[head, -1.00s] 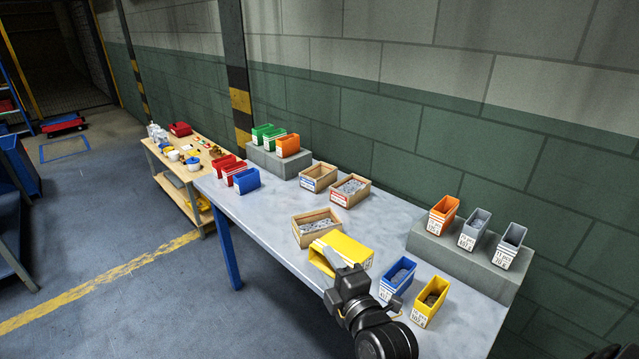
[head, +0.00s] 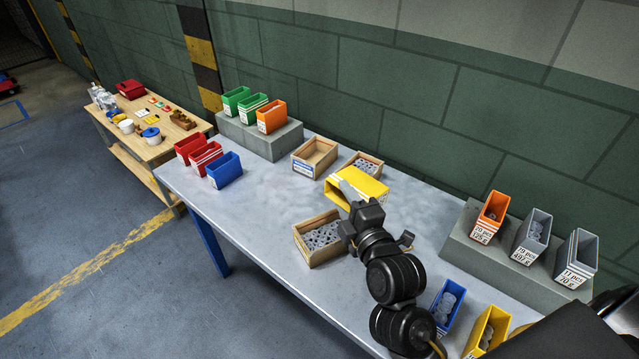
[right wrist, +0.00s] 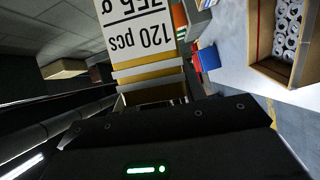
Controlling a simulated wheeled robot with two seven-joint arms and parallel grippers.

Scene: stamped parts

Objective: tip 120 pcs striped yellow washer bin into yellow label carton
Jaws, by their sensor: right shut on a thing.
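My right gripper (head: 352,194) is shut on the striped yellow bin (head: 368,186) and holds it on its side above the table, open end toward the left. The bin's label (right wrist: 150,38) reads 120 pcs in the right wrist view, with yellow and white stripes below; its contents cannot be made out. A wooden carton (head: 312,254) with grey ring-shaped parts stands nearer than the bin; they also show in the right wrist view (right wrist: 288,28). A wooden carton (head: 300,168) with a blue label looks empty. Another filled carton (head: 372,160) is partly hidden by the bin. No yellow carton label is readable.
Red and blue bins (head: 224,171) stand at the table's left. Green and orange bins (head: 271,117) stand on a grey step behind. Orange and grey bins (head: 533,237) stand on the right step. Blue (head: 447,304) and yellow (head: 488,332) bins are at front right. The left-middle table is clear.

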